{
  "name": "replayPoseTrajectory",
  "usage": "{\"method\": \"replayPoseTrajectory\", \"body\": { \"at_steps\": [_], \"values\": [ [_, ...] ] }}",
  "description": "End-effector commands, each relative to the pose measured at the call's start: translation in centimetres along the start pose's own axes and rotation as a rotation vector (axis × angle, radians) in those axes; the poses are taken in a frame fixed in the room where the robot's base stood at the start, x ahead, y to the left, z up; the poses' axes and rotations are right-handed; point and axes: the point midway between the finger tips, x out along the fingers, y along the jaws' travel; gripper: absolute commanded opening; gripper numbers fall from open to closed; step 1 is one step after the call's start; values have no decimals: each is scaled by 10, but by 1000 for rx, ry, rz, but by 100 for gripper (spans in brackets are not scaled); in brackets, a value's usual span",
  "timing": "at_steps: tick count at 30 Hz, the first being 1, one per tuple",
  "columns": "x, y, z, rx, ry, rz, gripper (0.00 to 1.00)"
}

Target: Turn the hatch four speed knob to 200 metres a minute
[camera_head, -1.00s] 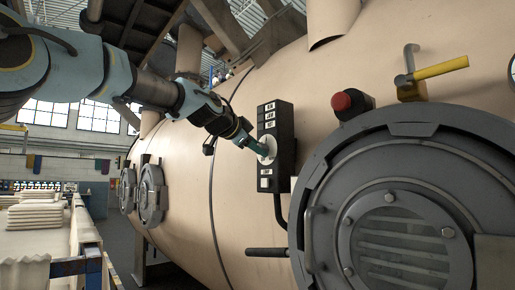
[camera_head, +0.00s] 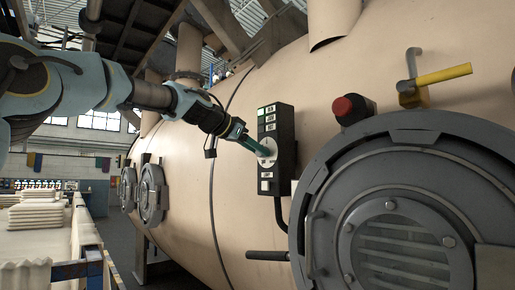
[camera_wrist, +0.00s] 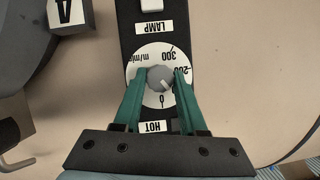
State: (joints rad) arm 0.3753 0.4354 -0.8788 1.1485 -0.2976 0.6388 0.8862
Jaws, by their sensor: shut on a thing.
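The speed knob (camera_wrist: 160,77) is a small grey knob on a round white dial plate (camera_wrist: 150,54). The dial reads 0, 200, 300 and m/min, upside down in the wrist view. My gripper (camera_wrist: 159,79) is shut on the knob, with one green finger on each side. A pale mark on the knob seems to point to the lower right, between 0 and 200; its exact reading is unclear. In the head view my gripper (camera_head: 264,151) reaches the dial on the black control box (camera_head: 285,145), and the fingers hide the knob.
A LAMP label (camera_wrist: 153,28) and a HOT label (camera_wrist: 153,127) flank the dial. A red button (camera_head: 347,107), a yellow-handled lever (camera_head: 440,75) and a large round grey hatch (camera_head: 400,220) lie right of the box. The beige vessel wall (camera_head: 235,190) curves behind.

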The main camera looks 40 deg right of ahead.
Motion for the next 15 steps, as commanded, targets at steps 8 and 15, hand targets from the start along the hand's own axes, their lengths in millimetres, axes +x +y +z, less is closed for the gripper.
{"method": "replayPoseTrajectory", "body": {
  "at_steps": [8,15],
  "values": [
    [0,-3,-1,-244,1,102,0],
    [0,-4,0,-454,0,188,0]
  ]
}}
